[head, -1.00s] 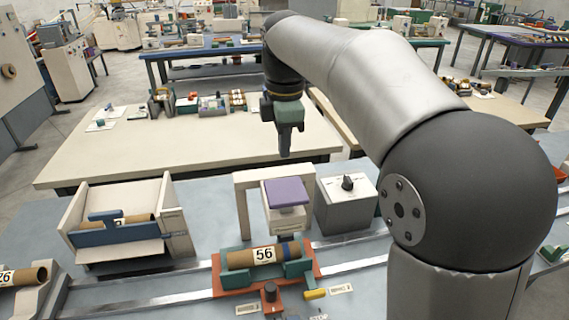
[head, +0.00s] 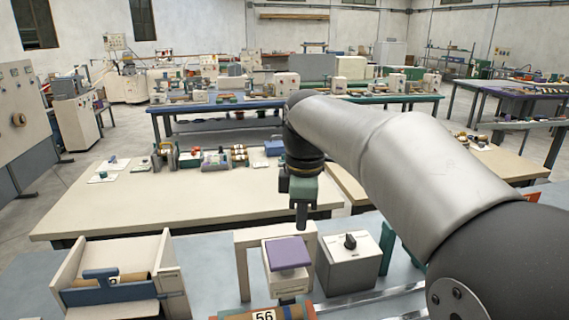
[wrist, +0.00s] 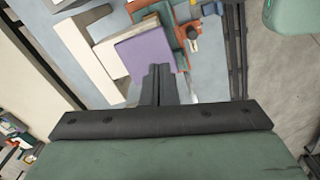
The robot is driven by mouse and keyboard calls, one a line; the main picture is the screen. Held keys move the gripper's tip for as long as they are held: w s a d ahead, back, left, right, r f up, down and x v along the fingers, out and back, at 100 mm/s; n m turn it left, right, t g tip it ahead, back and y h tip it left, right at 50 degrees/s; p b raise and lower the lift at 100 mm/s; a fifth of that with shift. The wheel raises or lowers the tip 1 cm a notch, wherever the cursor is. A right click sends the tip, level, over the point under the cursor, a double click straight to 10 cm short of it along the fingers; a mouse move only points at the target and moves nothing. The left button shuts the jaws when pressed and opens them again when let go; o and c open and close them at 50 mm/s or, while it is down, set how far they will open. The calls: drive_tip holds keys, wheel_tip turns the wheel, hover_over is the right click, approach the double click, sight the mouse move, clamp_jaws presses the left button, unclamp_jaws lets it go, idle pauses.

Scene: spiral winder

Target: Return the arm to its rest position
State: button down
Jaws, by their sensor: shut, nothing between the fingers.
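My gripper (head: 301,215) hangs from my raised arm in the head view, pointing down above the winder bench. Its dark fingers are together with nothing between them. In the wrist view the shut fingers (wrist: 160,86) stand in front of the purple-topped press block. The purple-topped block (head: 288,253) sits under a cream frame (head: 243,272) and is apart from my gripper as far as I can tell.
A grey box with a black knob (head: 348,258) stands right of the cream frame. A cream tray (head: 164,262) holding a tube is at the left. A tube marked 56 (head: 264,316) shows at the bottom edge. A beige table (head: 130,207) lies behind, mostly clear in front.

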drive_tip(key=s+d+f+m, duration=0.5)
drive_tip(key=s+f+m, duration=0.3)
drive_tip(key=s+f, duration=0.1)
drive_tip(key=s+d+f+m, duration=0.6)
drive_tip(key=s+f+m, duration=0.2)
drive_tip(key=s, duration=0.4)
drive_tip(key=shift+s+d+f+m, duration=0.25)
drive_tip(key=shift+f+m, duration=0.15)
drive_tip(key=shift+m, duration=0.2)
